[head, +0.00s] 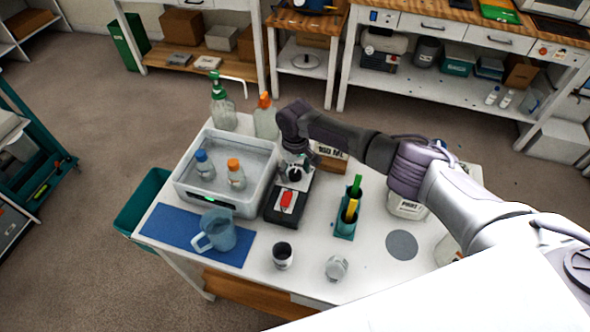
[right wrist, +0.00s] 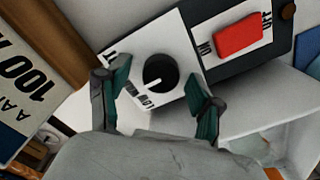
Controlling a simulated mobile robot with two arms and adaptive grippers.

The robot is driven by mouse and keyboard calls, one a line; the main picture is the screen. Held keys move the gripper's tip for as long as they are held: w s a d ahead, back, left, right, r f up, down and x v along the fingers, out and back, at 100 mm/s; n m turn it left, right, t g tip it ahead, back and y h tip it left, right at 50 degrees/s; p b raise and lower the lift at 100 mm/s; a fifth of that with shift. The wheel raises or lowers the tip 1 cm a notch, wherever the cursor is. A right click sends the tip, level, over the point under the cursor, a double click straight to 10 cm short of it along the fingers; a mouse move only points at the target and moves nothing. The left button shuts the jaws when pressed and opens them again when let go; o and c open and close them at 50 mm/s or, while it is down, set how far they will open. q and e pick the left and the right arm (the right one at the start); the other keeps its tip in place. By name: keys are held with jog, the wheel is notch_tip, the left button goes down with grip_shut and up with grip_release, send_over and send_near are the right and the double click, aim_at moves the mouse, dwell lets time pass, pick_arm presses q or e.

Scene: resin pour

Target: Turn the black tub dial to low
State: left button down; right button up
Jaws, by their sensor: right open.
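The black dial (right wrist: 160,72) sits on a white plate marked with words, one of which reads LOW. Its white pointer mark lies on the side toward the lettering; I cannot tell exactly which word it points at. In the head view the dial (head: 295,174) shows on the dark control box (head: 273,213) beside the white tub (head: 262,193). A red ON/OFF switch (right wrist: 238,36) is on the same box. My right gripper (right wrist: 157,78) is open, its teal-padded fingers on either side of the dial, with no clear contact visible. My left gripper is out of view.
Two bottles stand in the tub. A spray bottle (head: 222,108) and an orange-capped bottle (head: 265,120) stand behind it. A jug (head: 220,235) on the blue mat (head: 170,226), a dark cup (head: 283,255) and a green holder (head: 346,222) stand nearby.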

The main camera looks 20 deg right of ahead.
jog(key=c, duration=1.2)
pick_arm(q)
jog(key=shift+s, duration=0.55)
pick_arm(e)
jog(key=shift+o, duration=0.2)
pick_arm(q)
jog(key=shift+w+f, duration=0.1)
pick_arm(e)
jog(key=shift+n, duration=0.4)
jog(key=n, duration=0.3)
jog(key=shift+n, duration=0.4)
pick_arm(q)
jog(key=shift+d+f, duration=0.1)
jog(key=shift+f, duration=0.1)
pick_arm(e)
jog(key=shift+r+n, duration=0.1)
jog(key=shift+n, duration=2.5)
